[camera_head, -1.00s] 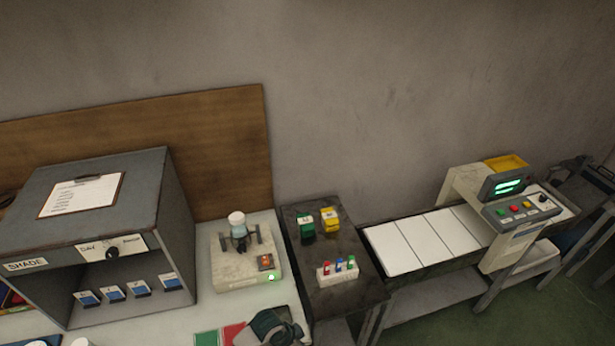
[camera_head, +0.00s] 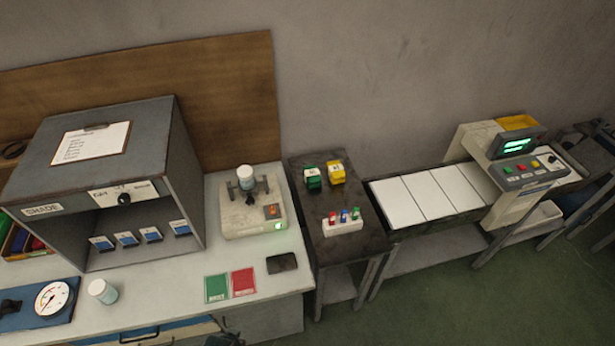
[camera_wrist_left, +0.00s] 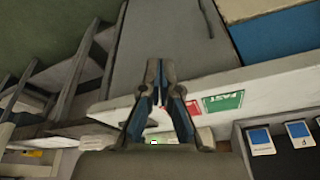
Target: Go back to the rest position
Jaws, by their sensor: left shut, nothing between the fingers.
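My left gripper (camera_wrist_left: 160,66) shows in the left wrist view with its two fingers together and nothing between them. It is in front of the white worktop's edge (camera_wrist_left: 245,82), near the red and green cards (camera_wrist_left: 222,103). In the head view only a dark piece of my left gripper (camera_head: 226,339) shows at the bottom edge, below the front of the worktop (camera_head: 160,282). My right gripper is in neither current view.
The worktop holds a grey shade booth (camera_head: 115,180), a white-capped bottle (camera_head: 103,291), a gauge (camera_head: 52,298), a small device with a bottle (camera_head: 245,178) and a dark pad (camera_head: 282,263). A side table (camera_head: 345,250) and a conveyor (camera_head: 425,197) stand to the right.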

